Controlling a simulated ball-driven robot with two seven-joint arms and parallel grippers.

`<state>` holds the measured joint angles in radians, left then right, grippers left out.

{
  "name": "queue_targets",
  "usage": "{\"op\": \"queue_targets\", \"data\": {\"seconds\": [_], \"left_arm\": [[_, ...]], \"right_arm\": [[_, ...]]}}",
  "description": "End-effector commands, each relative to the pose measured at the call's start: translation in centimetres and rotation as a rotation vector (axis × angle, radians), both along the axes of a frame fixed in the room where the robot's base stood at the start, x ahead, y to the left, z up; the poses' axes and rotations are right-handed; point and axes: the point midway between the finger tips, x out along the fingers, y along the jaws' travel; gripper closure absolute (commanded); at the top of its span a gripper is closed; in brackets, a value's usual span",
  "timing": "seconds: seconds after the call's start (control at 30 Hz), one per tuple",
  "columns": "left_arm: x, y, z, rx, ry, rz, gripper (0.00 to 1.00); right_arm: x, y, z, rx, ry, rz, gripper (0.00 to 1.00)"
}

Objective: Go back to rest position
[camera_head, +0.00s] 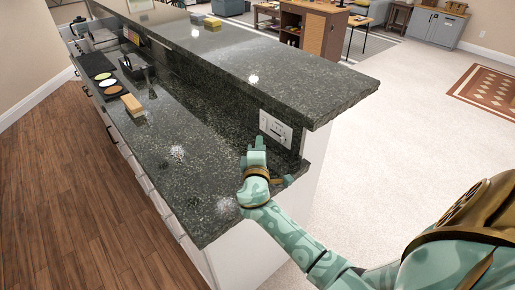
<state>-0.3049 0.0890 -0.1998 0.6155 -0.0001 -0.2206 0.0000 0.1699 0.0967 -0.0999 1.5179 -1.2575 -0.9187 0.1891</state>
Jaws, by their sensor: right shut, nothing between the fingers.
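My right arm, pale teal with brass bands, comes in from the lower right in the head view. My right gripper (257,145) is shut and empty, and shows over the near right end of the dark granite counter (200,170). Its fingers point away from me, just left of a white outlet plate on the raised ledge's side. I cannot tell whether it touches the counter. My left gripper is not in view.
A raised granite ledge (290,85) runs along the counter's right side. A tan block (132,105) and round coloured discs on a dark mat (93,65) are farther back on the counter. Wooden floor (80,200) on the left and pale floor (410,130) on the right are clear.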

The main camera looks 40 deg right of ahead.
Motion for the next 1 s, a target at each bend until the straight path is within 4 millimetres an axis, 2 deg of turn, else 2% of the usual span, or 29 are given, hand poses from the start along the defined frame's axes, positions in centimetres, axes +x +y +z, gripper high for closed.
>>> {"op": "queue_targets", "data": {"seconds": [0.2, 0.43, 0.63, 0.67, 0.77, 0.9, 1.0], "left_arm": [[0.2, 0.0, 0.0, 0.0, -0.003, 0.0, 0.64], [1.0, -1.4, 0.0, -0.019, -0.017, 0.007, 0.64], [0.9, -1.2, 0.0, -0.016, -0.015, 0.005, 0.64], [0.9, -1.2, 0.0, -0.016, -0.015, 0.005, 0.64], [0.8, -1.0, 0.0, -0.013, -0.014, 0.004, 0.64], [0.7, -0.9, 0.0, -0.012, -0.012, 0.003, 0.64], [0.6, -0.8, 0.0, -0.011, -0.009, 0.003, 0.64]], "right_arm": [[0.1, -0.1, 0.1, 0.0, 0.0, 0.0, 1.0], [0.0, -0.1, 0.0, 0.0, 0.0, 0.001, 1.0], [-0.6, -0.1, -0.2, 0.02, 0.003, -0.007, 1.0], [-1.2, -0.2, -0.5, 0.036, 0.007, -0.015, 1.0], [-5.0, -0.4, -1.9, 0.147, 0.036, -0.062, 1.0], [-11.7, 0.1, -4.2, 0.35, 0.127, -0.123, 1.0], [-15.7, 1.0, -5.2, 0.473, 0.202, -0.141, 1.0]]}}
